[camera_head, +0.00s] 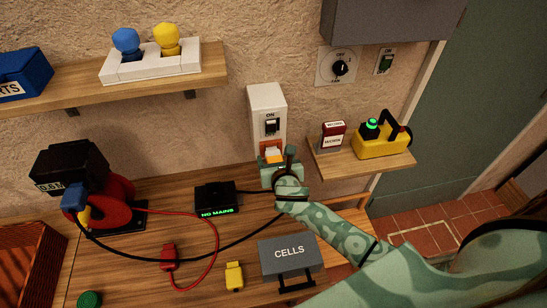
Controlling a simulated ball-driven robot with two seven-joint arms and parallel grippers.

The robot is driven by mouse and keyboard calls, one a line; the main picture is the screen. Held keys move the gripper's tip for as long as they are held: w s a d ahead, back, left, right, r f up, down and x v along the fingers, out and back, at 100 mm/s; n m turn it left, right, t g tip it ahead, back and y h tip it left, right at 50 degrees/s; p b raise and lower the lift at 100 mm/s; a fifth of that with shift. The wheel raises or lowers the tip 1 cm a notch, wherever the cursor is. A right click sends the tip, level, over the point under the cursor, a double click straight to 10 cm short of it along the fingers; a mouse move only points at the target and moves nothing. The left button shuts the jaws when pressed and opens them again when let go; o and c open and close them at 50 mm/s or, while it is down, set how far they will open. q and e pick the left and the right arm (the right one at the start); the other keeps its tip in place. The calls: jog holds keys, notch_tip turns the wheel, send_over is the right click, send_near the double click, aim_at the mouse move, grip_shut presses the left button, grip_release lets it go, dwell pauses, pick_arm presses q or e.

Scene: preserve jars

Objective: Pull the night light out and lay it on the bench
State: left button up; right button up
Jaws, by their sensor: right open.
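A small orange and white unit, which looks like the night light (272,150), sits low on the white wall panel (268,105), below its ON switch. My right gripper (274,162) is open, right in front of and just below this unit. Its fingers cover the unit's lower part, and I cannot tell whether they touch it. The wooden bench (200,262) runs below the panel. My left gripper is not in view.
On the bench are a black box (215,197) reading NO MAINS, a red plug (168,257), a yellow plug (234,276), cables and a grey CELLS box (290,254). A small shelf (362,168) at right holds a yellow lamp (380,143).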

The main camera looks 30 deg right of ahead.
aim_at(274, 157)
jog(key=shift+b+x, duration=0.3)
jog(key=shift+x, duration=1.2)
jog(key=shift+s, duration=0.1)
jog(key=c, duration=1.2)
